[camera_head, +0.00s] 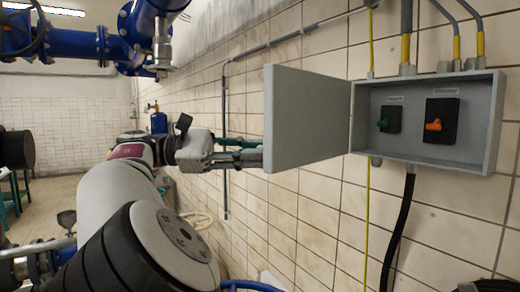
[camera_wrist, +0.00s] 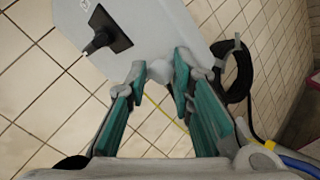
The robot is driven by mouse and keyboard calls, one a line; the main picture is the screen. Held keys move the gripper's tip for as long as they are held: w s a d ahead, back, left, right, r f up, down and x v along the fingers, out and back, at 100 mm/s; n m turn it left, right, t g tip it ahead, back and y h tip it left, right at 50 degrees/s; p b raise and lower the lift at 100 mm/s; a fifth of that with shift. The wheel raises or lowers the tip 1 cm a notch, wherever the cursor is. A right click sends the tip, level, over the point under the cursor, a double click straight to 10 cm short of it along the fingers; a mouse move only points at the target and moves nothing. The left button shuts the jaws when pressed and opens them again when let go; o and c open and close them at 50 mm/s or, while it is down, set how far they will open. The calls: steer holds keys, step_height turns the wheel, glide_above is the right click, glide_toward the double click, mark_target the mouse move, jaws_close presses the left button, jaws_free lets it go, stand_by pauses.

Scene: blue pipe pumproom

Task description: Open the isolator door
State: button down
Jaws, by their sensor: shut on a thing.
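The grey isolator box (camera_head: 432,161) is on the tiled wall, and its grey door (camera_head: 308,118) stands swung open to the left. A black rotary handle (camera_wrist: 101,33) is on the door face there.
Grey conduits with yellow sleeves (camera_head: 480,44) enter the box from above. A black cable (camera_head: 398,230) hangs below it. Blue pipes (camera_head: 78,45) run at upper left. The tiled wall left of the door is largely clear.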

steer(key=shift+w+d+r, duration=0.1)
steer(key=shift+w+d, duration=0.4)
steer(key=shift+w, duration=0.05)
steer(key=c, duration=1.5)
jaws_free()
steer(key=shift+d, duration=0.1)
steer(key=shift+o, duration=0.2)
steer(key=shift+d, duration=0.15)
steer(key=shift+w, duration=0.15)
